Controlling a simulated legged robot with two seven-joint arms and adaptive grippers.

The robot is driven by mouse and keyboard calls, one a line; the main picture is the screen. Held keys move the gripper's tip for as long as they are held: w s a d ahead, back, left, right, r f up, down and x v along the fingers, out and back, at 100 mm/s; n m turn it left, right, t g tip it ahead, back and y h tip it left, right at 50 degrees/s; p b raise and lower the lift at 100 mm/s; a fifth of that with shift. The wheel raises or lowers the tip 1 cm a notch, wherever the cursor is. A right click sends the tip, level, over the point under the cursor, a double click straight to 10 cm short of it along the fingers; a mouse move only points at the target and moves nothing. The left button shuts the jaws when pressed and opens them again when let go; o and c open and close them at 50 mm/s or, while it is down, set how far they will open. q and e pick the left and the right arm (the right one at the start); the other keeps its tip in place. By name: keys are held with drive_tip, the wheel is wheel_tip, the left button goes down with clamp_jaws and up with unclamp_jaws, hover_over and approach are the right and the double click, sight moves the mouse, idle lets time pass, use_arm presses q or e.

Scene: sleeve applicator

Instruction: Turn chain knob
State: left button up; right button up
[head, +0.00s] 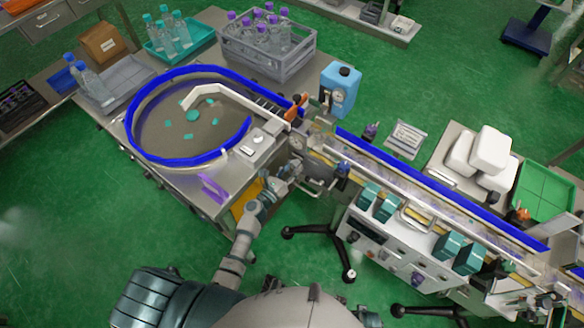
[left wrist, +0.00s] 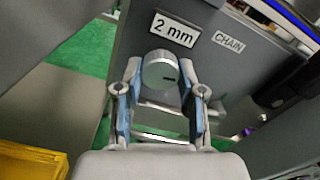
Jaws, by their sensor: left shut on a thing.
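The chain knob (left wrist: 160,70) is a round silver knob with a dark mark on its face, on a grey panel under a "2 mm" plate (left wrist: 174,29) and beside a "CHAIN" label (left wrist: 228,41). My left gripper (left wrist: 159,80) has its two blue-padded fingers on either side of the knob and is shut on it. In the head view my left gripper (head: 290,172) is at the machine's near side, by the end of the round table; the knob cannot be made out there. My right gripper is not in view.
A round feeding table with a blue rim (head: 165,161) is left of the gripper, and a conveyor with a blue rail (head: 440,188) runs right. A purple part (head: 213,188) and a yellow bin (left wrist: 30,160) are close to the arm. Green floor (head: 80,250) is open at left.

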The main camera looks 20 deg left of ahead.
use_arm(q)
drive_tip(key=shift+s+f, duration=0.1)
drive_tip(key=shift+f, duration=0.25)
drive_tip(key=o, duration=1.1)
drive_tip(key=shift+c, duration=0.2)
drive_tip(key=shift+o, duration=0.4)
drive_tip(key=shift+r, duration=0.15)
drive_tip(key=v, duration=1.1)
drive_tip(key=shift+s, duration=0.35)
drive_tip(key=shift+a, duration=0.1)
